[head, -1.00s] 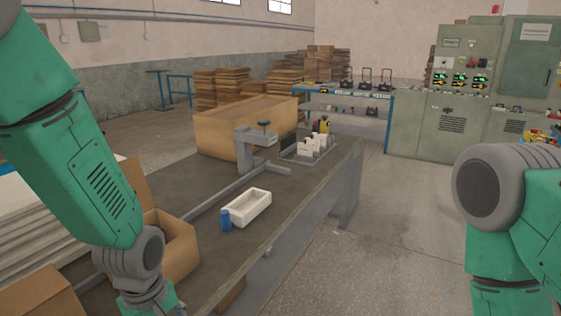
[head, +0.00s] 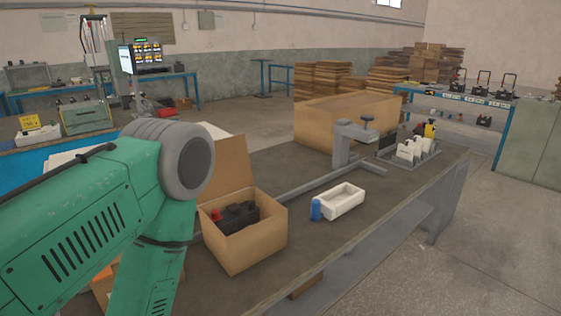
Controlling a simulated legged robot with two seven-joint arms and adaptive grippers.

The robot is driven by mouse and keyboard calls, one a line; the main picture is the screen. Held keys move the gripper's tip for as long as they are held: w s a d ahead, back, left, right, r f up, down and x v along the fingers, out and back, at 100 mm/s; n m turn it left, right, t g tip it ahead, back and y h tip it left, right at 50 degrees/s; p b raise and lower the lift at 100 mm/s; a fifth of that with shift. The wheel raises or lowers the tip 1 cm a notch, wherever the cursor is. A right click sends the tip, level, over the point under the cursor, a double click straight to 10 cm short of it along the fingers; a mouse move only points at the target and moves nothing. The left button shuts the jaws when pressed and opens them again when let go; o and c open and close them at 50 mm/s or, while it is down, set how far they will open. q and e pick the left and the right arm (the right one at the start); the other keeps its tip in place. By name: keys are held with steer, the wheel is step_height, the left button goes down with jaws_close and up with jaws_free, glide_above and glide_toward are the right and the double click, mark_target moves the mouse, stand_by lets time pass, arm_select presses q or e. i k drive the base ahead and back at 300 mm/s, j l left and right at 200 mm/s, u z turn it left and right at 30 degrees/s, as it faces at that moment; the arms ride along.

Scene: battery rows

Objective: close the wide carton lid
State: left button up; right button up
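An open carton (head: 245,240) stands on the near part of the workbench. Its lid (head: 225,167) stands up at the back left, tilted away from the opening. Inside lies a dark object (head: 236,214) with a red part. My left gripper is below the picture. My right gripper and arm are out of view.
A white tray (head: 341,202) and a blue cylinder (head: 316,210) stand right of the near carton. A grey clamp-like stand (head: 346,150) and a rack of white items (head: 412,152) are further back. Another carton partly shows behind my arm. Bare bench surface lies between.

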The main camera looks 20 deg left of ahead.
mark_target(233, 173)
steer(key=u, duration=1)
steer(key=l+z, duration=0.2)
steer(key=i+j, duration=0.05)
steer(key=j, duration=0.05)
